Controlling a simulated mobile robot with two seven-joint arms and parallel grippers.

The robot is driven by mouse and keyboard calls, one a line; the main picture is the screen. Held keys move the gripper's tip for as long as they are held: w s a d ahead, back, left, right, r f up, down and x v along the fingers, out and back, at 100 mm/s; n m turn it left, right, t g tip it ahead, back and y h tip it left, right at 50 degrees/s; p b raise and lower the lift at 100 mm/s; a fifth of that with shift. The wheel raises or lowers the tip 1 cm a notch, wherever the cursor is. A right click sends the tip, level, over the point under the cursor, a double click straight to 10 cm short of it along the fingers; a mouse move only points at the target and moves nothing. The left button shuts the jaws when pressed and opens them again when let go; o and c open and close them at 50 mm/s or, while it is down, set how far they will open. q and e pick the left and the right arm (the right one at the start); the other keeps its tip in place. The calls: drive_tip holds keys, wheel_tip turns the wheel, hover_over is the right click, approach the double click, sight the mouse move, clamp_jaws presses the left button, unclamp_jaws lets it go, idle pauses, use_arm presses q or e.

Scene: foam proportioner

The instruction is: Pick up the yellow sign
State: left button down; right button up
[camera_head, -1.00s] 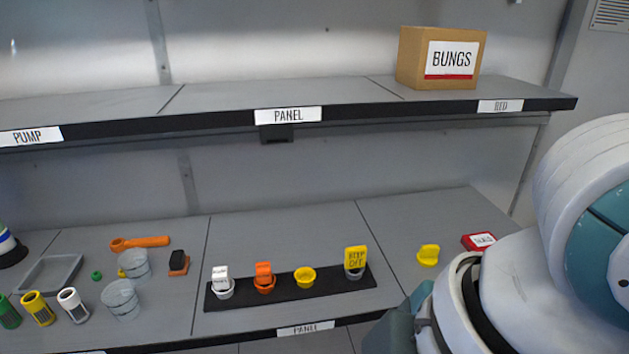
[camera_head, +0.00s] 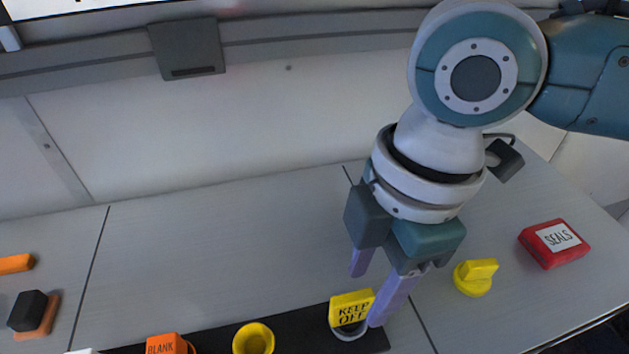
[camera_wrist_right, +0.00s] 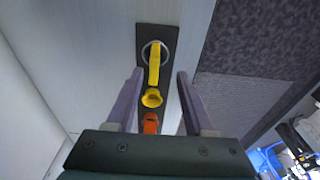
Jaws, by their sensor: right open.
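The yellow sign (camera_head: 352,307) reads "KEEP OFF" and stands upright in a grey ring on the black strip (camera_head: 290,331). In the right wrist view the yellow sign (camera_wrist_right: 154,62) shows edge-on inside its ring, ahead of the fingertips and roughly midway between them. My right gripper (camera_head: 374,292) is open and empty, its fingers pointing down above and around the sign's place in the head view. In the right wrist view the right gripper (camera_wrist_right: 160,75) shows its two fingers wide apart. I cannot tell if a finger touches the sign. My left gripper is not in view.
A yellow cup (camera_head: 254,339) and an orange "BLANK" piece (camera_head: 168,345) share the strip. To the right are a yellow plug (camera_head: 475,277) and a red "SEALS" box (camera_head: 554,243). A black and orange block (camera_head: 33,313) lies at left. The shelf behind the strip is clear.

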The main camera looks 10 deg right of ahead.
sight(356, 296)
drive_tip(key=shift+w+a+f+b, duration=0.1)
drive_tip(key=shift+a+f+b, duration=0.1)
drive_tip(key=shift+f, duration=0.85)
drive_tip(key=shift+w+a+f+b, duration=0.1)
drive_tip(key=shift+w+a+f, duration=0.1)
drive_tip(key=shift+f, duration=0.8)
drive_tip(key=shift+w+a+f+b, duration=0.1)
drive_tip(key=shift+a+f, duration=0.1)
drive_tip(key=shift+f, duration=0.85)
clamp_jaws()
